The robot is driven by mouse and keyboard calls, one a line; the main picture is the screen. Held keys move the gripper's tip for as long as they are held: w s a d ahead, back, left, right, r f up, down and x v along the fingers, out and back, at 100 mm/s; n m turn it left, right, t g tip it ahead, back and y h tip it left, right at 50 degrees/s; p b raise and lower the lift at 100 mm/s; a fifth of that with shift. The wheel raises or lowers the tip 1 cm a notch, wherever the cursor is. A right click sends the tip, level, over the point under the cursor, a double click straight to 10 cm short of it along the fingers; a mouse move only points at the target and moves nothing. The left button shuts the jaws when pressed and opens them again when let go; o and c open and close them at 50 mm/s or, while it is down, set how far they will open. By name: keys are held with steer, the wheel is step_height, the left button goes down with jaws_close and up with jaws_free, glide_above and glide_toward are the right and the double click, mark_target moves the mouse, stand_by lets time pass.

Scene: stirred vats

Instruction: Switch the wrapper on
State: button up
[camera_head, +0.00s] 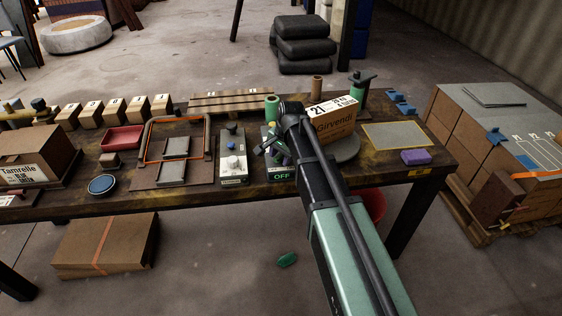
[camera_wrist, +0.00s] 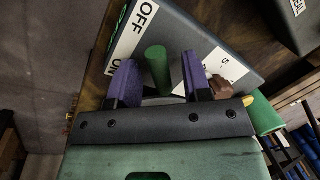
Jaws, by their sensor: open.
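The wrapper's control box (camera_head: 281,176) stands near the table's front edge and shows OFF on a green panel. In the wrist view the dark box (camera_wrist: 215,50) carries a white label (camera_wrist: 140,22) with OFF and a partly covered ON. A green lever (camera_wrist: 157,68) sticks out beside that label. My gripper (camera_head: 272,148) is at the control box. In the wrist view its purple fingers (camera_wrist: 158,82) are open, one on each side of the green lever, with gaps showing. The wrapper's grey turntable (camera_head: 346,150) carries a Girvendi carton (camera_head: 336,124), partly hidden behind my arm.
A frame with orange wire (camera_head: 147,150) and a red tray (camera_head: 122,138) lie further left. A grey mat (camera_head: 397,135) and purple block (camera_head: 415,157) are at the right. Green bottles (camera_head: 272,107) stand behind.

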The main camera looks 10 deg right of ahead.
steer(key=shift+r, duration=0.1)
jaws_close()
steer(key=shift+n, duration=0.5)
steer(key=n, duration=0.3)
steer(key=shift+w+n+g+y, duration=0.1)
steer(key=shift+n+g+y, duration=0.2)
steer(key=shift+n, duration=0.1)
steer(key=n, duration=0.4)
steer(key=shift+g, duration=0.4)
steer(key=n+g, duration=0.1)
steer(key=n, duration=0.8)
steer(key=shift+a+g, duration=0.1)
steer(key=shift+g, duration=0.2)
